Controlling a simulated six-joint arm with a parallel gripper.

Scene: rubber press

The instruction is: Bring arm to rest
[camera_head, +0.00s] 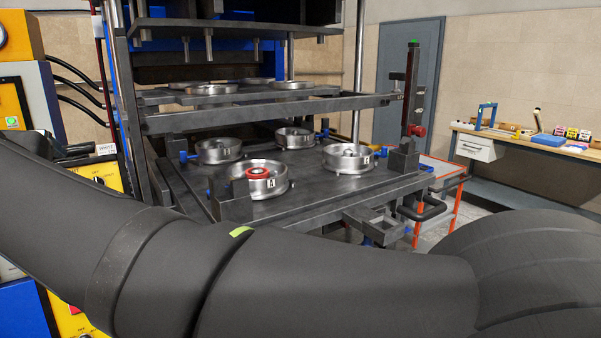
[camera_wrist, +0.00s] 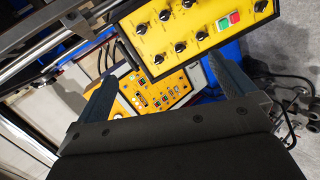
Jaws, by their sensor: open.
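My gripper (camera_wrist: 163,84) is open and empty in the wrist view, its two fingers wide apart. Beyond the fingers is a yellow control panel (camera_wrist: 158,92) with small buttons; no contact with it shows. My dark arm spans the foreground of the head view from left to right, and my gripper is out of that view. Behind the arm is the press, with its lower plate (camera_head: 310,196) carrying several round metal molds. The front-left mold (camera_head: 266,187) has a red ring (camera_head: 258,173) on it. Another mold (camera_head: 347,158) stands at the right.
A second yellow panel (camera_wrist: 190,30) with black knobs and red and green buttons is close by in the wrist view. Cables hang at its right. In the head view, an orange-framed cart (camera_head: 439,200) and a workbench (camera_head: 545,145) stand at the right.

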